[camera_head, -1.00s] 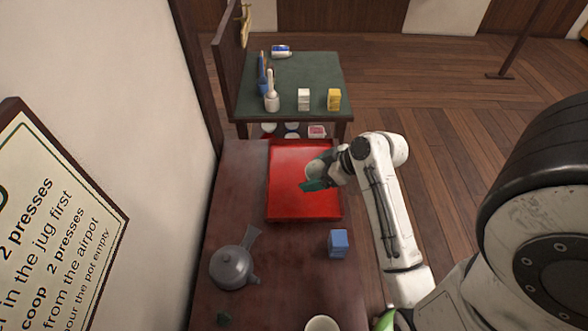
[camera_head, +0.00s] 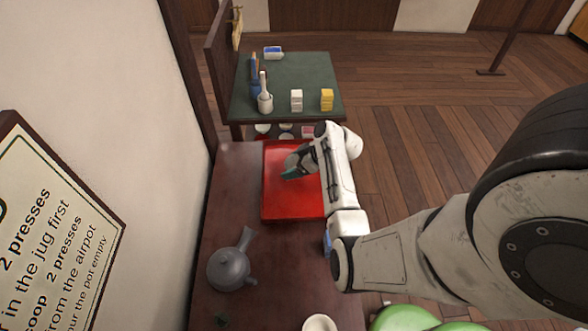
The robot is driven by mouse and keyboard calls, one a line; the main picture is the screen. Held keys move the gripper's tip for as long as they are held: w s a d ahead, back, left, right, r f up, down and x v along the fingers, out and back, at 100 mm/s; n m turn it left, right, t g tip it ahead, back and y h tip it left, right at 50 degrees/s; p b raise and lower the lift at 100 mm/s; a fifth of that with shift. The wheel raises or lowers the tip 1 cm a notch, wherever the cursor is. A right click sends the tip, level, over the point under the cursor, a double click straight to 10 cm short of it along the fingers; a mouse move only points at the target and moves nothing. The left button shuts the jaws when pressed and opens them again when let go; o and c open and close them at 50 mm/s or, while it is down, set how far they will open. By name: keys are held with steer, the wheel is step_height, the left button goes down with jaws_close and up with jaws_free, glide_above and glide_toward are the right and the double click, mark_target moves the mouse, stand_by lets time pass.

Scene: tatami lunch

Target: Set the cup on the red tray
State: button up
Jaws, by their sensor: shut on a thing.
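The red tray (camera_head: 277,205) lies at the far end of the dark wooden table, flat and with a raised rim. My gripper (camera_head: 291,169) is over the middle of the tray, reaching in from the right, and is shut on the cup. The cup is almost wholly hidden behind the fingers and wrist in this view. I cannot tell whether the cup touches the tray floor. My arm covers the tray's right edge.
A grey teapot with a side handle (camera_head: 229,269) stands on the table (camera_head: 222,200) nearer me. A blue box (camera_head: 328,241) is partly behind my arm. A pale cup (camera_head: 319,323) is at the bottom edge. A green-topped side table (camera_head: 305,70) stands beyond.

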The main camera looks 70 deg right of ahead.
steer(key=shift+f, duration=1.2)
steer(key=shift+f, duration=0.15)
steer(key=o, duration=1.1)
steer(key=shift+c, duration=0.2)
